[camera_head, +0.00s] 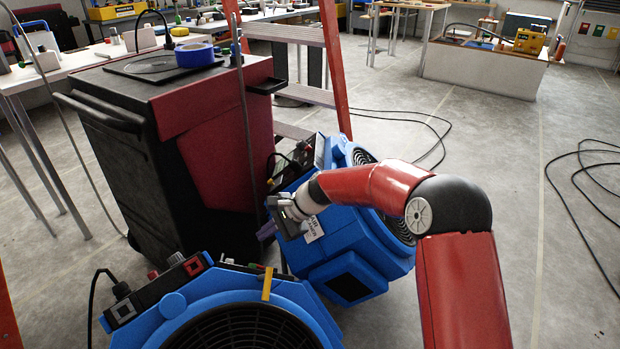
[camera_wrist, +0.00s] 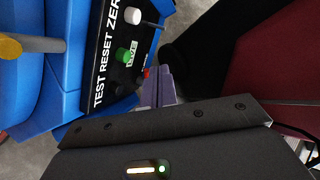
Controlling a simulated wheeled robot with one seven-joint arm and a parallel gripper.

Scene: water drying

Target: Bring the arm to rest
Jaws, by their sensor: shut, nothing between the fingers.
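My red arm reaches in from the lower right in the head view. My gripper (camera_head: 268,232) is at the left side of a blue blower (camera_head: 345,235), close to its dark control panel. In the wrist view my gripper's purple-grey fingers (camera_wrist: 158,92) are together with nothing between them. They point toward a black panel (camera_wrist: 105,60) with white, green and red knobs and the words TEST, RESET and LIVE. I cannot tell whether the fingertips touch the panel.
A second blue blower (camera_head: 200,310) stands in front. A black and red cabinet (camera_head: 170,150) stands behind, beside a red ladder (camera_head: 333,65). Black cables (camera_head: 590,205) lie on the floor at right. Open concrete floor (camera_head: 530,180) is on the right.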

